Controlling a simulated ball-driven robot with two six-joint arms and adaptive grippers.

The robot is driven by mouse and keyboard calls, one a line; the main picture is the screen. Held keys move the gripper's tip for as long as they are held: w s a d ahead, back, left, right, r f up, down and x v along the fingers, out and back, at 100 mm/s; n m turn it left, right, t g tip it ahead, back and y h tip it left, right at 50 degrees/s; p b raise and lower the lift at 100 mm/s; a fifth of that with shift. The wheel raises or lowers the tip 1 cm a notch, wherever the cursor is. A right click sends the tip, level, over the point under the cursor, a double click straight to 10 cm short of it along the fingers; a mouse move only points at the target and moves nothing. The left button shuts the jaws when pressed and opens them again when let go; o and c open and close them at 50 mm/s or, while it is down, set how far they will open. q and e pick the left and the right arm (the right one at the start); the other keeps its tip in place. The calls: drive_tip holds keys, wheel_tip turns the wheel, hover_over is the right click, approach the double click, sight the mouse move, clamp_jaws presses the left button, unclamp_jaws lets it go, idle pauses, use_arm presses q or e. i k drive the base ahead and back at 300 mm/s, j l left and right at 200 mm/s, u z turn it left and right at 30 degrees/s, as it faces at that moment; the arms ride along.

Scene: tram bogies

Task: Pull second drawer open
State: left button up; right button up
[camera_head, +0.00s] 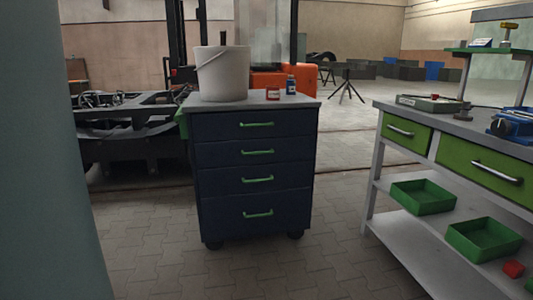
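A dark blue drawer cabinet (204,205) on casters stands in the middle of the camera_head view. It has several drawers stacked one above another, each with a green bar handle. The second drawer from the top (215,154) has its handle (257,152) facing me. All the drawer fronts look flush, so the drawers appear closed. Neither of my grippers shows in the view.
A workbench (460,127) with green trays is at the right. A grey-green surface fills the left edge. Paved floor before the cabinet is clear.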

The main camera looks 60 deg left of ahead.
sight(218, 153)
drive_tip(key=u, duration=2)
drive_tip(key=i+u, duration=0.1)
drive_tip(key=i, duration=0.1)
